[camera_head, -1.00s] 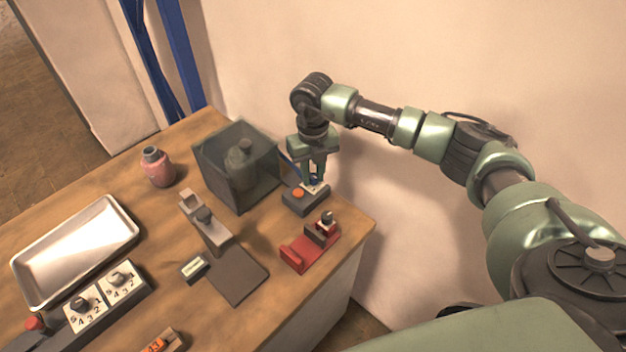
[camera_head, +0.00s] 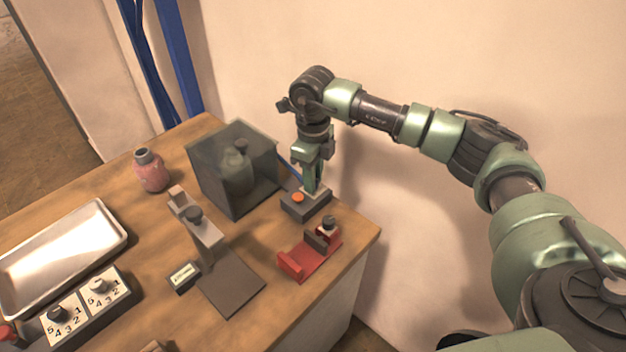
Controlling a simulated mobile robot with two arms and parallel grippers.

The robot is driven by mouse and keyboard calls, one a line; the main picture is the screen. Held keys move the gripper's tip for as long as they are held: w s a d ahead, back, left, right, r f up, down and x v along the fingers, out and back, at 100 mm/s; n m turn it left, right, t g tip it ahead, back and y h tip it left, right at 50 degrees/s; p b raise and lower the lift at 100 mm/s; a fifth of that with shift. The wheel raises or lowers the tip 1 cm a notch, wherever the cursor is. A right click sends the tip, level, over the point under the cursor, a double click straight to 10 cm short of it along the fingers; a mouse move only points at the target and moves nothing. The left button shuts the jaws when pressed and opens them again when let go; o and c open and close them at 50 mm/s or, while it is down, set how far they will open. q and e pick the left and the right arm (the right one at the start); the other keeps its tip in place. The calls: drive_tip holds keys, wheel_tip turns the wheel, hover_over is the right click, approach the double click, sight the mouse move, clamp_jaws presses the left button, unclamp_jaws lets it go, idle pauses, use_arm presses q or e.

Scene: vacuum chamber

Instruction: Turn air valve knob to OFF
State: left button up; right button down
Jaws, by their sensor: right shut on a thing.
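A small grey box (camera_head: 297,208) with an orange button stands near the back right edge of the table. My right gripper (camera_head: 312,190) points straight down over the right part of this box, just behind the button. Its fingers are shut on the air valve knob, which they hide almost fully; I cannot read its setting. My left gripper is not in view.
A clear chamber (camera_head: 235,170) with a bottle inside stands left of the box, and a red fixture (camera_head: 300,262) in front. A grey stand (camera_head: 232,290), numbered dials (camera_head: 82,305), a metal tray (camera_head: 62,258) and a pink jar (camera_head: 151,172) lie further left.

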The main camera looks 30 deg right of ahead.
drive_tip(key=shift+r, duration=0.1)
idle(0.4)
drive_tip(key=c, duration=1.2)
unclamp_jaws()
wheel_tip(320, 180, up, 8)
drive_tip(key=shift+f+b, duration=0.15)
drive_tip(key=shift+b, duration=0.6)
